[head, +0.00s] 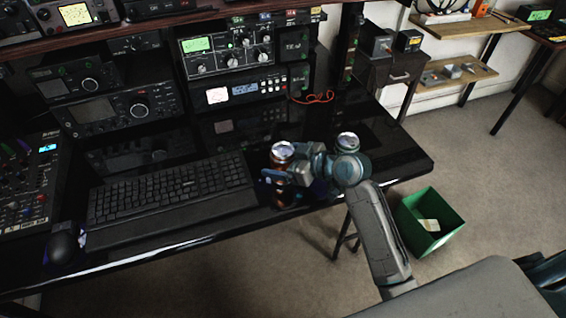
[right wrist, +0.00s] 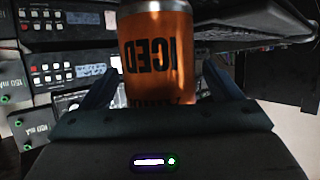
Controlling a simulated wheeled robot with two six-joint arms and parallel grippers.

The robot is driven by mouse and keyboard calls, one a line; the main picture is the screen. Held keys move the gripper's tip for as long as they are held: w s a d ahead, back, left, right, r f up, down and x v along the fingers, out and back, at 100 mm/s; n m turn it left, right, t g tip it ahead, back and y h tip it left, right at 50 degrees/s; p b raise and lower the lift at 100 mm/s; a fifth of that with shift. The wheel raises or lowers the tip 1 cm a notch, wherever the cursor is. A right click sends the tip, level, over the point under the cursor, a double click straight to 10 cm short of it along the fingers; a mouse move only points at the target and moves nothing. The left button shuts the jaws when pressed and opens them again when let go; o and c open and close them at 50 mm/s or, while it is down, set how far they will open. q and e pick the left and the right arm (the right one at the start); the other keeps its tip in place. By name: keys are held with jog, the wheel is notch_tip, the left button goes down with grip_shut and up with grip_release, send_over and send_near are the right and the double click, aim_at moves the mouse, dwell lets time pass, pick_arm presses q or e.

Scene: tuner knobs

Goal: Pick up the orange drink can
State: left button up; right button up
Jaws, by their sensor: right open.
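The orange drink can (head: 281,158) stands on the black desk, just right of the keyboard. My right gripper (head: 272,176) reaches it from the right side of the head view and hides part of it. In the right wrist view the orange can (right wrist: 157,58), with "ICED" lettering, lies between the two open fingers (right wrist: 155,90). The view is turned over, so the lettering appears inverted. Gaps show between the can and the fingers. My left gripper is not in view.
A second can (head: 347,142) stands behind my right wrist. The keyboard (head: 168,195) is close on the left, with radio units (head: 230,50) behind. The desk's front edge is near. A green bin (head: 430,222) stands on the floor at right.

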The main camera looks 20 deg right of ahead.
aim_at(291, 153)
jog(key=shift+c, duration=0.5)
jog(key=c, duration=1)
jog(key=shift+o, duration=0.2)
